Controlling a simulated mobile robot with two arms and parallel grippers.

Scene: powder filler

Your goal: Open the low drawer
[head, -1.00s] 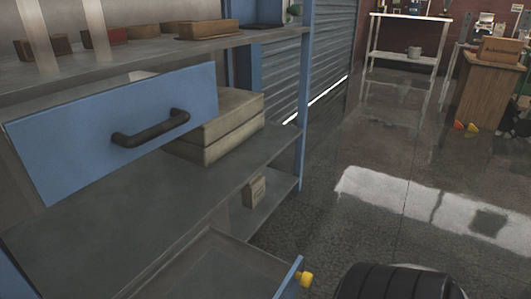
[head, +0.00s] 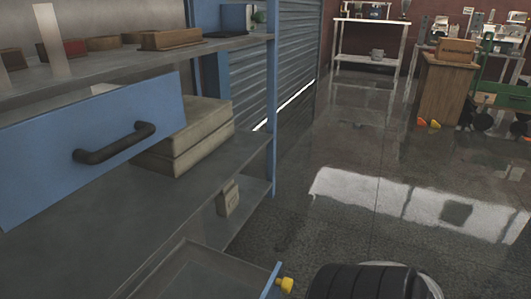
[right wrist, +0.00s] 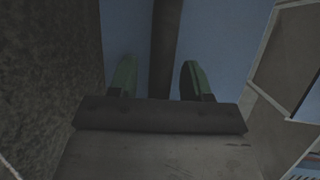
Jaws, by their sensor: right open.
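The low drawer (head: 190,272) is at the bottom of the head view. It is pulled out, with its grey inside showing and the top edge of its blue front (head: 271,282) at the right. A small yellow piece (head: 285,285) shows by that front; I cannot tell what it belongs to. In the right wrist view my right gripper (right wrist: 156,66) is open before a blue panel (right wrist: 225,40). A dark bar (right wrist: 165,45), likely the drawer's handle, shows between its green-tipped fingers; contact cannot be told. My left gripper is not in view.
An upper blue drawer (head: 60,165) with a black handle (head: 113,143) stands partly out above. Pale boxes (head: 185,140) lie on the shelf behind it. A small box (head: 228,198) sits lower down.

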